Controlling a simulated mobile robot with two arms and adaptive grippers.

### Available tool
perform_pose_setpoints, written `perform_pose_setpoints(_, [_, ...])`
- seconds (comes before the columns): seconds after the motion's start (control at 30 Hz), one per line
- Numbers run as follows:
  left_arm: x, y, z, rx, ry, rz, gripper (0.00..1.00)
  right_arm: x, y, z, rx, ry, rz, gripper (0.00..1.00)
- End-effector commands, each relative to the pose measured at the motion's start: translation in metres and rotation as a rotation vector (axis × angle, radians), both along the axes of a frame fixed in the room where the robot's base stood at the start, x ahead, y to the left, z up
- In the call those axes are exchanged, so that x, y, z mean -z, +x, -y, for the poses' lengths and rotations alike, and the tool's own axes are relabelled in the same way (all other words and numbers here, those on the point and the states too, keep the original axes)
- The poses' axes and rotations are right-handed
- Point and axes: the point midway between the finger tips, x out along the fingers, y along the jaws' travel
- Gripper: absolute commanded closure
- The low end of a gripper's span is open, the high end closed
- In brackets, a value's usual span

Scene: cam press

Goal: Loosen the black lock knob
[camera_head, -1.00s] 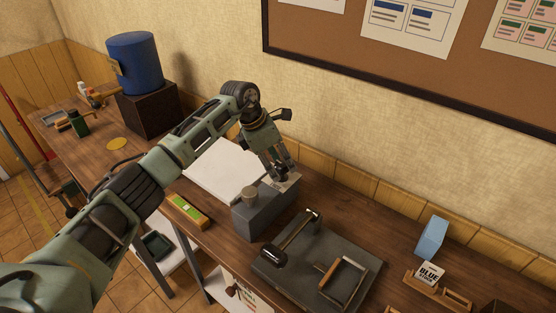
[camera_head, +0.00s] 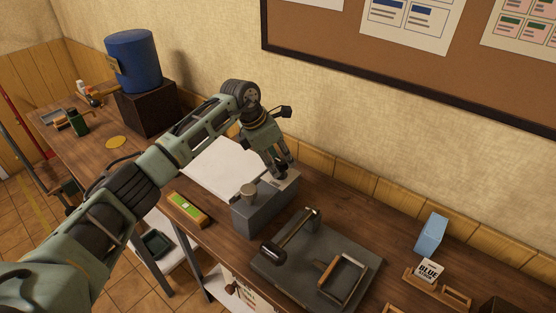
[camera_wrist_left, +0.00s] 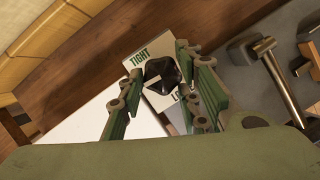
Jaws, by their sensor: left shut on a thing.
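The black lock knob (camera_wrist_left: 161,75) sits on a pale plate (camera_wrist_left: 143,58) that reads TIGHT at one end; the word at the other end is partly hidden by a finger. In the left wrist view my left gripper (camera_wrist_left: 168,88) has its green fingers on either side of the knob and is shut on it. In the head view my left gripper (camera_head: 279,171) points down at the far end of the grey block (camera_head: 262,212), and the fingers hide the knob there. My right gripper is not in view.
A round beige knob (camera_head: 248,190) stands on the block's near end. To the right is a dark base plate (camera_head: 310,255) with a hammer-like lever (camera_head: 290,238) and a wood-edged frame (camera_head: 341,280). White paper (camera_head: 222,165) lies behind; a green-topped wooden piece (camera_head: 187,209) lies left.

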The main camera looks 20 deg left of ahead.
Motion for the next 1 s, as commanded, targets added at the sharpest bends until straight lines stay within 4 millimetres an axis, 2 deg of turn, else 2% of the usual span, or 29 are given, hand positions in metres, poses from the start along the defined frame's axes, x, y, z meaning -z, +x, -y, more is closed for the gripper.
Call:
perform_pose_setpoints(0.47, [0.0,-0.002,-0.001,-0.405,0.004,0.012,0.95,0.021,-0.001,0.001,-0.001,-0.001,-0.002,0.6])
perform_pose_setpoints(1.0, [0.001,-0.004,0.004,-0.919,0.002,0.012,0.95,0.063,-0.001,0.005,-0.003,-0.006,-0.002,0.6])
